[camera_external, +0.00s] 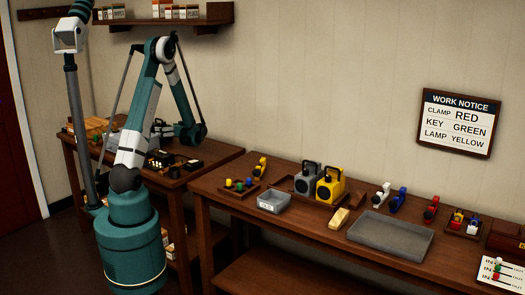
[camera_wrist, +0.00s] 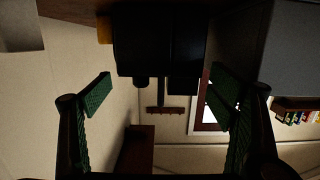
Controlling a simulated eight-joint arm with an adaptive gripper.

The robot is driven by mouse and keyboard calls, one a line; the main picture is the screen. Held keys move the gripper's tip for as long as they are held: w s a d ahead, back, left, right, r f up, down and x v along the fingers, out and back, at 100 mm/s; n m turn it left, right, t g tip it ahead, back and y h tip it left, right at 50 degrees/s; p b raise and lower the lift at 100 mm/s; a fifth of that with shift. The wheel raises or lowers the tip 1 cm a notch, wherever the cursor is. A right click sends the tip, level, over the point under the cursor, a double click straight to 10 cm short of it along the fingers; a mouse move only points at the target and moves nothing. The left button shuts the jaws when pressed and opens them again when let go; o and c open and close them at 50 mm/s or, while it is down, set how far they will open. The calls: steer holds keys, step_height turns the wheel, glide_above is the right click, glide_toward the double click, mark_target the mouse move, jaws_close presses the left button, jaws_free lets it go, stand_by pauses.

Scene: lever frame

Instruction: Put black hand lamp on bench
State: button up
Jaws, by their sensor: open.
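In the wrist view, two black blocky shapes stand side by side, a left one (camera_wrist: 138,42) and a right one (camera_wrist: 186,50); they look like the black hand lamp and a dark neighbour, but I cannot tell which is which. In the external view, small dark objects (camera_external: 160,159) sit on the left table, partly behind my arm. My gripper (camera_wrist: 160,95) is open, its green-padded fingers apart and nothing between them. The long wooden bench (camera_external: 222,196) stands to the right, holding a grey lamp (camera_external: 306,179) and a yellow lamp (camera_external: 330,186).
The bench also bears a small grey bin (camera_external: 273,204), a yellow block (camera_external: 339,218), a wide grey tray (camera_external: 390,240) and several coloured clamps along the back. A work notice (camera_external: 459,122) hangs above. A shelf with boxes (camera_external: 205,18) is over the left table (camera_external: 215,160).

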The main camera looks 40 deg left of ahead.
steer(key=shift+a, duration=0.2)
steer(key=shift+a+f+b, duration=0.2)
steer(key=shift+a+b, duration=0.15)
steer(key=shift+a, duration=0.9)
steer(key=shift+a+f+b, duration=0.15)
steer(key=shift+a+b, duration=0.2)
steer(key=shift+a, duration=0.9)
steer(key=shift+c, duration=0.2)
steer(key=c, duration=0.9)
steer(key=shift+w+r, duration=0.1)
steer(key=shift+r+p, duration=1.3)
steer(key=shift+r, duration=3.65)
